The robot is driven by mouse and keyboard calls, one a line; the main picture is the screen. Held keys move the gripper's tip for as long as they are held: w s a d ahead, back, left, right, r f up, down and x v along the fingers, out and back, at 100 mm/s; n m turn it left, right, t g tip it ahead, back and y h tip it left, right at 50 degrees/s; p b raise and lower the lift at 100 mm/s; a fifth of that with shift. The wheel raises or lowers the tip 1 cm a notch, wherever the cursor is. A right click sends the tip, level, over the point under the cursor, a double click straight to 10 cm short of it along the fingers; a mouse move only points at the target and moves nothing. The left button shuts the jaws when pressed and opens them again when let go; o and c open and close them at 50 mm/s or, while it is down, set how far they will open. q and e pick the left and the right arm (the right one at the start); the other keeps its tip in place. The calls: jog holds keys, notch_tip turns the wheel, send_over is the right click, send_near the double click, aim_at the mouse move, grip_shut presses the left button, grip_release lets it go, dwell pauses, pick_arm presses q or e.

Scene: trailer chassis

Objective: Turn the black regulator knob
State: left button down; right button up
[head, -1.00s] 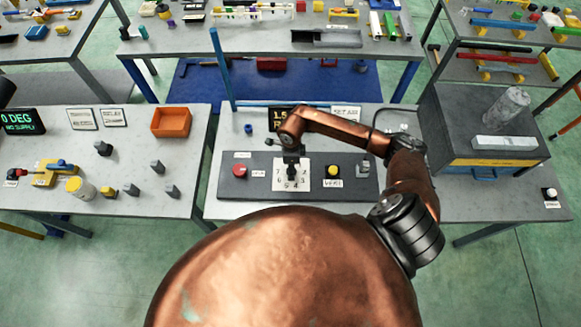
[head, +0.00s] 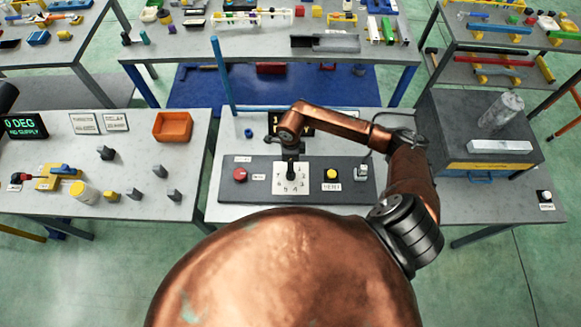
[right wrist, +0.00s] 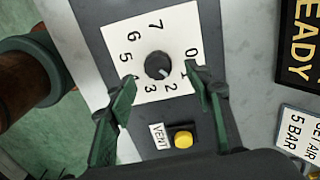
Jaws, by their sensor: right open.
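The black regulator knob (right wrist: 157,66) sits on a white dial plate (right wrist: 128,40) marked with numbers, in the right wrist view. Its light mark points roughly between 1 and 2. My right gripper (right wrist: 160,75) is open, with one green fingertip on each side of the knob in the picture; I cannot tell whether they touch it. In the head view my right gripper (head: 291,166) points down over the dial plate (head: 302,181) and hides the knob. My left gripper is out of view.
On the same grey panel (head: 262,189) are a red button (head: 240,174) to the left and a yellow button (head: 332,174) marked VENT to the right. A dark display stands behind my right wrist. A grey box (head: 478,130) stands at the right.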

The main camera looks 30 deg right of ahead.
notch_tip(320, 180, up, 4)
jog(key=shift+r+p, duration=0.1)
jog(key=shift+p, duration=0.85)
jog(key=shift+b, duration=0.4)
notch_tip(320, 180, up, 12)
jog(key=shift+w, duration=0.15)
dwell(0.3)
